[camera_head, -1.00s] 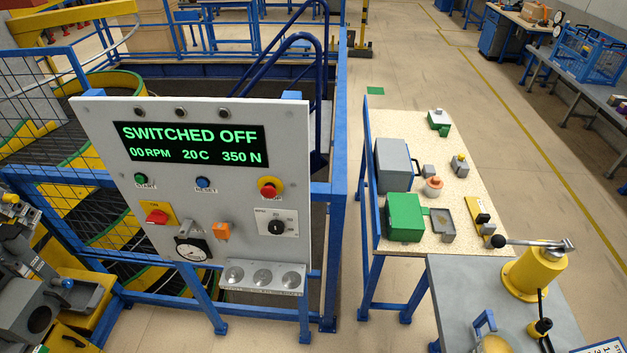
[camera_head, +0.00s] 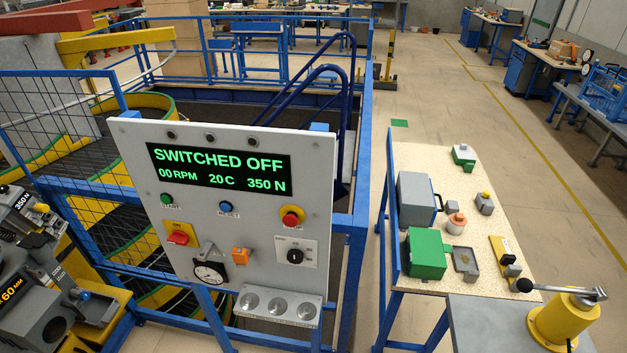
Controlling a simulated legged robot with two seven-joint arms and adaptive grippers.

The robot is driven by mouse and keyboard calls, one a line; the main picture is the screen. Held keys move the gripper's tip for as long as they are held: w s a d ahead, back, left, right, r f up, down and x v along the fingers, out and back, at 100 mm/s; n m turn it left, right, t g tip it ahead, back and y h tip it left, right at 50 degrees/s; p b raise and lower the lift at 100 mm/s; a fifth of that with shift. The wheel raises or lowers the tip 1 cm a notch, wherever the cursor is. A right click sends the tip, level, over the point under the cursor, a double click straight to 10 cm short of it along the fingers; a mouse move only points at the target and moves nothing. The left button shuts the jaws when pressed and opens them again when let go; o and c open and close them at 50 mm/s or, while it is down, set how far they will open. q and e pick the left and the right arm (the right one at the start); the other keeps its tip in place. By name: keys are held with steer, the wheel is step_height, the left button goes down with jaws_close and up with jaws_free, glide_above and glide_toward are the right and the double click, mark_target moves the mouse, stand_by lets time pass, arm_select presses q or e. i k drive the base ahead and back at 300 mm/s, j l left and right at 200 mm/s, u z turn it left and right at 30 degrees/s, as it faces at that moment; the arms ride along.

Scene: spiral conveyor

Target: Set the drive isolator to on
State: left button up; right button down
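The grey control panel (camera_head: 225,262) stands at left centre, its display (camera_head: 218,169) reading SWITCHED OFF, 00 RPM, 20 C, 350 N. At its lower left is a red rotary handle on a yellow plate (camera_head: 170,228), which looks like the drive isolator (camera_head: 178,238). The handle lies roughly sideways with a slight tilt; the plate's lettering is too small to read. Neither of my grippers is in view.
The panel also carries a green start button (camera_head: 166,199), blue reset button (camera_head: 226,208), red stop button (camera_head: 291,218), black speed knob (camera_head: 295,256), orange switch (camera_head: 240,257) and gauge (camera_head: 209,272). A bench with boxes (camera_head: 426,253) stands right. Grey machinery (camera_head: 45,300) stands left.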

mark_target(178, 237)
steer(key=u, duration=1.25)
